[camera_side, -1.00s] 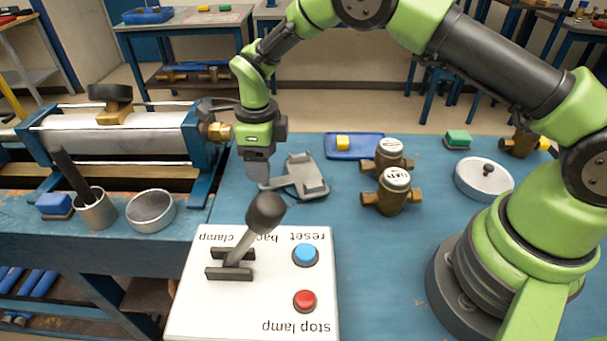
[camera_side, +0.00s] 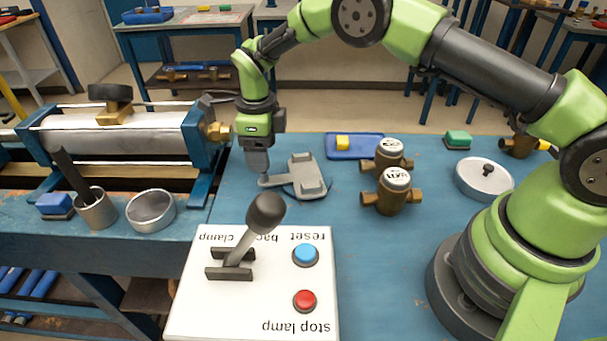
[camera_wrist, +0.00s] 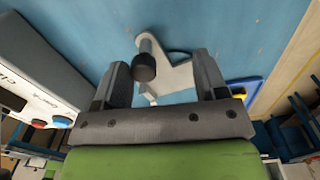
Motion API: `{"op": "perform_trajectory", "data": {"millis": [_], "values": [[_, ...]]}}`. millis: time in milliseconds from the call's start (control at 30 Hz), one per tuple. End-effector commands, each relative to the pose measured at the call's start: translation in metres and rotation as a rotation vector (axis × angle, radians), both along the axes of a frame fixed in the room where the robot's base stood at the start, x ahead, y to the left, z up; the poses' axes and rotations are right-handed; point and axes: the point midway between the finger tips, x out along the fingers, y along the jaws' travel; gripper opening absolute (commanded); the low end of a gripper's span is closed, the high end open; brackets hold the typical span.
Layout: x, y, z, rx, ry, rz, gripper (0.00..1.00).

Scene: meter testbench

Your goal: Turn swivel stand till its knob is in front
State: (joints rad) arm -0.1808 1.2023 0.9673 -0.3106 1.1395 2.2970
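The grey swivel stand (camera_side: 308,178) lies on the blue bench in the side view, with an arm pointing left toward my gripper (camera_side: 258,172). In the wrist view the pale plate of the stand (camera_wrist: 180,78) shows beyond my fingers. Its dark round knob (camera_wrist: 145,67) on a short post sits between the two fingers of my gripper (camera_wrist: 164,82), nearer the left one. In the side view the fingers hide the knob. Whether a finger touches it, I cannot tell.
A white control box (camera_side: 255,300) with a black-knobbed lever (camera_side: 264,212) stands in front of the gripper. Two brass meters (camera_side: 392,190) stand right of the stand. A blue tray (camera_side: 355,147) lies behind. A round lid (camera_side: 484,178) is farther right. A metal cylinder rig (camera_side: 120,135) is at left.

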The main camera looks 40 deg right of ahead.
Motion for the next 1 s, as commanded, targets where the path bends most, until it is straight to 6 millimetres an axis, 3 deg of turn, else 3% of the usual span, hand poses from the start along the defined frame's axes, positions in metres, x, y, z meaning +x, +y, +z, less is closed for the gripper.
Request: {"op": "perform_trajectory", "data": {"millis": [1000], "values": [[0.018, -0.024, -0.001, 0.001, 0.001, 0.000, 0.66]]}}
